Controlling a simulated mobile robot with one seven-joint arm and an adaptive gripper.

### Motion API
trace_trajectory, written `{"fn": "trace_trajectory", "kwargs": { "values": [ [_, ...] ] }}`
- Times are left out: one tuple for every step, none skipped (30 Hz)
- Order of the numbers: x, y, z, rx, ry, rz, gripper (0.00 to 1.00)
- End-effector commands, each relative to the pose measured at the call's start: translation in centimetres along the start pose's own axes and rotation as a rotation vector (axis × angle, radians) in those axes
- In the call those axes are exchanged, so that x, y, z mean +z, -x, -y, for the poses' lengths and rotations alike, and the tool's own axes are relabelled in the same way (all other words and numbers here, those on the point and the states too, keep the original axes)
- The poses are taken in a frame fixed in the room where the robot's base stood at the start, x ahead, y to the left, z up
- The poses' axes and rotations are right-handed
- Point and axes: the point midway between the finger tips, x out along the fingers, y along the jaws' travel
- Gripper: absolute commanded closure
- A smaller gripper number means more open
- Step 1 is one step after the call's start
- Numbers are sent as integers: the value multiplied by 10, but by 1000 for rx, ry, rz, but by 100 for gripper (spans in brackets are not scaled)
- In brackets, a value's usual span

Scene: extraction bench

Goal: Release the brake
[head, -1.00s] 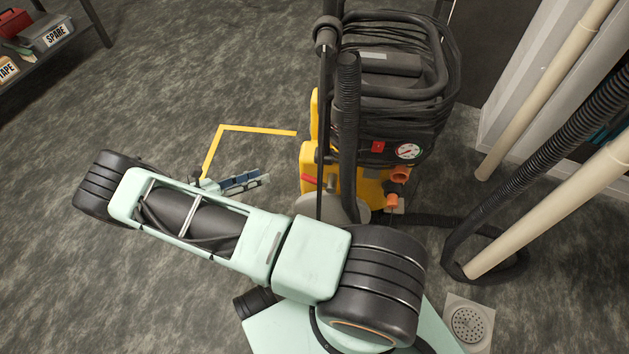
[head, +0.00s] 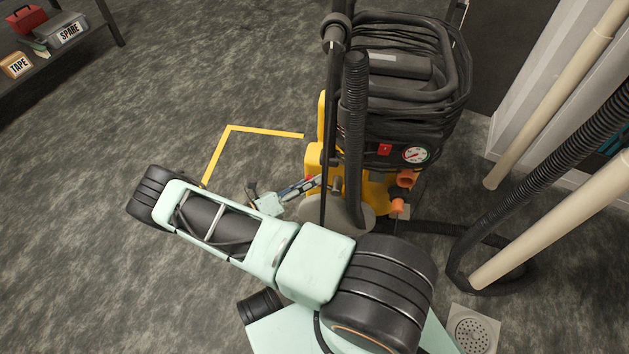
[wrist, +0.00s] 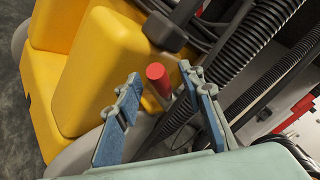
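A yellow and black machine (head: 384,187) stands on the floor, and its yellow body (wrist: 105,62) fills the left of the wrist view. A red-ended lever (wrist: 157,74) sticks out beside the yellow body; I take it for the brake. My gripper (wrist: 160,84) is open, with its blue-padded fingers on either side of the red end in the picture. I cannot tell whether either finger touches it. In the head view my gripper (head: 308,184) is low at the machine's left side, and the lever is mostly hidden there.
A black ribbed hose (head: 355,125) and an upright dark pole (head: 329,125) stand close to my gripper. Coiled cable (head: 450,75) tops the machine. Beige pipes (head: 550,220) and a floor drain (head: 474,333) are at right.

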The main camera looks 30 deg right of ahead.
Motion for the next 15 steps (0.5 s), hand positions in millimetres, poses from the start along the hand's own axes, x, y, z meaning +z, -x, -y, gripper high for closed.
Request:
{"fn": "trace_trajectory", "kwargs": {
  "values": [
    [0, -5, 0, -2, 0, -1, 64],
    [0, -8, 0, -1, -1, -1, 64],
    [0, -10, 0, -1, -1, -2, 64],
    [-1, -11, 0, 0, -1, -2, 64],
    [0, -12, 0, 0, -1, -2, 64],
    [0, -12, 0, 0, -1, -2, 64],
    [0, -13, 0, 0, -1, -2, 64],
    [0, -13, 0, 0, -1, -2, 64],
    [0, -13, 0, 0, -1, -2, 64],
    [0, -13, 0, 0, -1, -1, 64],
    [0, -13, 0, 0, -1, -1, 64],
    [0, -13, 0, 0, -1, -1, 64],
    [0, -13, 0, 0, -1, -1, 64],
    [0, -13, 0, 0, -1, -1, 67],
    [0, -13, 0, 0, -1, -1, 72]
  ]
}}
